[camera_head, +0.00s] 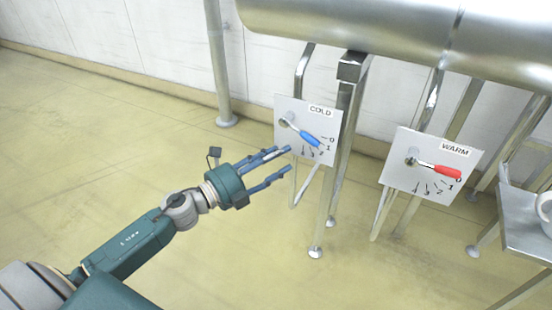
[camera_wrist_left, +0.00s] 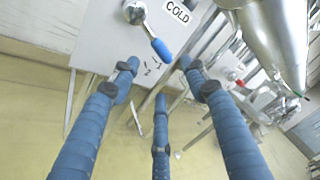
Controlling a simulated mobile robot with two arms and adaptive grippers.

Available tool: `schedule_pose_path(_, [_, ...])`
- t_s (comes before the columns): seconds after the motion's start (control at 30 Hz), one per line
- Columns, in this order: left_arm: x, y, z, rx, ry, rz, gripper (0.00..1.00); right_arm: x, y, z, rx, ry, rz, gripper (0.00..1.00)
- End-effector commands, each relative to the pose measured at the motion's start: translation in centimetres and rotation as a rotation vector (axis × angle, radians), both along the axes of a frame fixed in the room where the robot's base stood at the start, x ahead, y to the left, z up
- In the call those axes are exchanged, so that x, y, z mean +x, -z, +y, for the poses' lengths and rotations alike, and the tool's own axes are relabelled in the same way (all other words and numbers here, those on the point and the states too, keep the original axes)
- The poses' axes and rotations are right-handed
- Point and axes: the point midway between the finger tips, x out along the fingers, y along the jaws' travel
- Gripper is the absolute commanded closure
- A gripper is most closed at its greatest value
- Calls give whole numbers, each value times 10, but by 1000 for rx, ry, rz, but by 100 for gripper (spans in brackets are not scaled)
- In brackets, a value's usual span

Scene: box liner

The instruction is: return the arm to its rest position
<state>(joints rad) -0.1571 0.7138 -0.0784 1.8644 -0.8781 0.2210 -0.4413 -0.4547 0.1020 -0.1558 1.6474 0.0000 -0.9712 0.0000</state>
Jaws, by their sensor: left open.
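My left gripper (camera_head: 287,160) reaches in from the left in the head view. Its blue fingers are spread open and empty, just left of and below the COLD panel (camera_head: 324,127). The blue COLD lever (camera_head: 309,138) points down and right, close to the 1 mark. In the left wrist view, the open fingers (camera_wrist_left: 160,75) lie below the blue lever (camera_wrist_left: 161,48), with nothing between them. No finger visibly touches the lever. My right gripper is not in view.
A WARM panel (camera_head: 431,166) with a red lever (camera_head: 447,171) near 0 stands to the right. A large metal pipe (camera_head: 365,25) runs above both panels on metal legs. A side table (camera_head: 522,228) holds a white cup (camera_head: 545,212). The floor around my arm is clear.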

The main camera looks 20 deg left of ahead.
Motion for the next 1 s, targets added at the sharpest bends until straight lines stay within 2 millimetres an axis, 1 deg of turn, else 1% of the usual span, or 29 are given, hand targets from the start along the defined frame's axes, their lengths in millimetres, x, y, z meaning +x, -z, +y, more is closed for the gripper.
schedule_pose_path(0.1, [-3,0,1,0,0,-1,55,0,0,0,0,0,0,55])
schedule_pose_path(0.53, [-3,0,1,-3,-1,1,55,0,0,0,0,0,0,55])
schedule_pose_path(0.6, [-2,5,4,-32,-22,17,55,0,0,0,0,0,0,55])
schedule_pose_path(0.67, [0,17,12,-101,-72,56,55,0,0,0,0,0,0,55])
schedule_pose_path(0.77, [1,58,36,-299,-227,175,55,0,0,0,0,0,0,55])
schedule_pose_path(0.8, [-3,82,47,-394,-306,238,55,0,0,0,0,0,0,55])
schedule_pose_path(0.83, [-7,101,54,-465,-367,288,55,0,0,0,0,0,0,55])
schedule_pose_path(0.87, [-12,123,61,-535,-429,340,55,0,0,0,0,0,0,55])
schedule_pose_path(0.9, [-22,152,68,-624,-510,409,55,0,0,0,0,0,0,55])
schedule_pose_path(0.97, [-41,193,73,-741,-624,509,55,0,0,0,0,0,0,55])
schedule_pose_path(1.0, [-55,220,74,-811,-697,573,55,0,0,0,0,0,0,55])
